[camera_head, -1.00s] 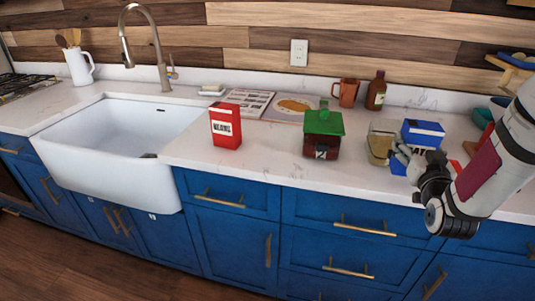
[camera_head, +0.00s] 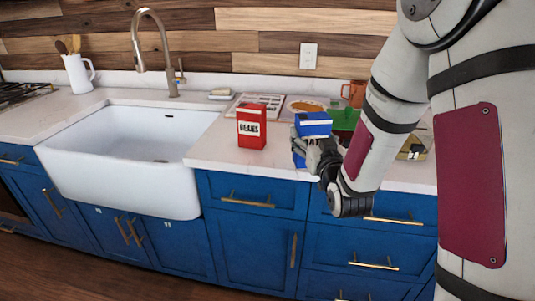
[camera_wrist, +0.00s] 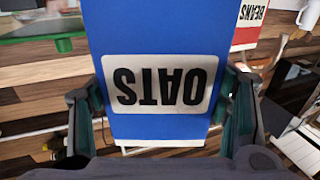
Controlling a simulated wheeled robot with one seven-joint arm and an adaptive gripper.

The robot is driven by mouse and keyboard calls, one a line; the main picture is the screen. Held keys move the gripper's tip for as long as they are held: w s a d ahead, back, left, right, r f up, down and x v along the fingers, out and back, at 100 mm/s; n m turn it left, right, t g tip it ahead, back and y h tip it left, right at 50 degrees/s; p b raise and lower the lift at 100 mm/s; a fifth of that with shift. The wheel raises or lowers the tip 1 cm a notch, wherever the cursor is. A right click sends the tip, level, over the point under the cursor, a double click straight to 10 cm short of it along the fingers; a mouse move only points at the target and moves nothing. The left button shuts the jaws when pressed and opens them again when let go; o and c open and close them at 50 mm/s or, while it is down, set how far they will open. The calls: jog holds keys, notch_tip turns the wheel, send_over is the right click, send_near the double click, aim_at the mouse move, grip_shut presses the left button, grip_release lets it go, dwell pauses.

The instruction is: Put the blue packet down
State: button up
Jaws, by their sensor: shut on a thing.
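The blue packet (camera_head: 312,125) has a white label; in the wrist view the packet (camera_wrist: 155,40) fills the middle, its OATS lettering upside down. My gripper (camera_head: 318,158) is shut on it, with a finger on each side of the packet in the wrist view (camera_wrist: 165,115). In the head view the packet is in front of the counter's front part, just right of the red BEANS packet (camera_head: 251,128). I cannot tell whether its base touches the counter (camera_head: 215,148). My arm hides part of the counter to the right.
The white sink (camera_head: 130,150) lies to the left. A green-topped object (camera_head: 345,120) stands behind the packet, partly hidden. An orange-brown mug (camera_head: 354,94) and flat boards stand at the back. Some counter left of the red packet is clear.

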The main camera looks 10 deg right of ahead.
aim_at(318, 135)
jog(key=shift+s+d+r+y+b, duration=0.15)
jog(key=shift+s+r+y+b, duration=0.15)
jog(key=shift+s+r+b, duration=0.45)
jog(key=shift+s+d+n+b, duration=0.3)
jog(key=shift+s+b, duration=0.35)
jog(key=shift+b, duration=0.4)
jog(key=shift+w+a+f, duration=0.3)
jog(key=shift+w+f, duration=0.5)
jog(key=shift+w, duration=1.8)
jog(key=shift+w+a+f, duration=0.3)
jog(key=shift+w+f, duration=0.5)
jog(key=shift+w, duration=1.75)
jog(key=shift+w+a+f, duration=0.3)
jog(key=shift+w+f, duration=0.5)
jog(key=shift+w, duration=1.8)
jog(key=shift+f+b, duration=0.15)
jog(key=shift+b, duration=0.25)
jog(key=o, duration=1.2)
